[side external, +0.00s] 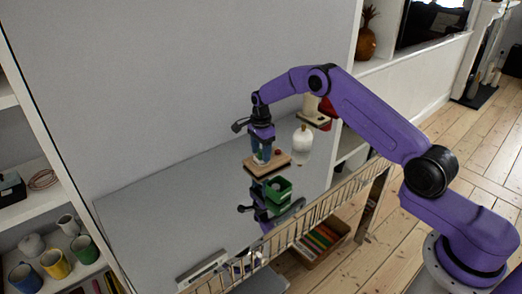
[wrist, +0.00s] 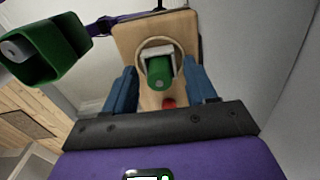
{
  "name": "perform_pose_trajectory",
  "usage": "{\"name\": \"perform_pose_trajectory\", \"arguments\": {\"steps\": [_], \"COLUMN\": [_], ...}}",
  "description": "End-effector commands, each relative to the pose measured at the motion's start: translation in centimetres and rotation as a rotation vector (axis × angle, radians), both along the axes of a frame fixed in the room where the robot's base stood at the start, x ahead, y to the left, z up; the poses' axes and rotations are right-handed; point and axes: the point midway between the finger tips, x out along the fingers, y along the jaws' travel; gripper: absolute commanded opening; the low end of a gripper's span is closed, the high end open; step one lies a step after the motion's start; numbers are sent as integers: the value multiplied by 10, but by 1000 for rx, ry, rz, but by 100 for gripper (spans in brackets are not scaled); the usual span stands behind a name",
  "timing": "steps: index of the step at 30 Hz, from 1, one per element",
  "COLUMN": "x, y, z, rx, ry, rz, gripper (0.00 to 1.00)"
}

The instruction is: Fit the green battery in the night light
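The night light (side external: 253,164) is a flat wooden block under my gripper in the side view. In the wrist view its wooden face (wrist: 128,42) has a round rim around a pale, squarish recess, with a red knob below. The green battery (wrist: 160,75) shows there with its end towards the camera, within the recess's outline; how deep it sits is unclear. My gripper (side external: 262,157) is directly over the block, pointing down. In the wrist view its blue fingers (wrist: 161,88) stand apart on either side of the battery, with visible gaps. Fingertip contact is not visible.
A green open box (side external: 279,190) stands just in front of the block; in the wrist view it holds a grey-white cylinder (wrist: 15,49). A white bottle-shaped object (side external: 302,143) stands close behind, right. The glossy grey tabletop (side external: 170,215) is clear at left. A wire rack edges the front.

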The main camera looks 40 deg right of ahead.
Motion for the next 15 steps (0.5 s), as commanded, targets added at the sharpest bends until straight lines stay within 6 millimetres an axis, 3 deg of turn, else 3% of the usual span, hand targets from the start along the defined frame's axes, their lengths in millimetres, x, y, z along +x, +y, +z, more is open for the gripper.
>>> {"name": "perform_pose_trajectory", "arguments": {"steps": [6, 15], "x": [0, 0], "y": [0, 0], "z": [2, 23], "rx": [0, 0], "ry": [-1, -2], "rz": [0, 0], "gripper": [56, 56]}}
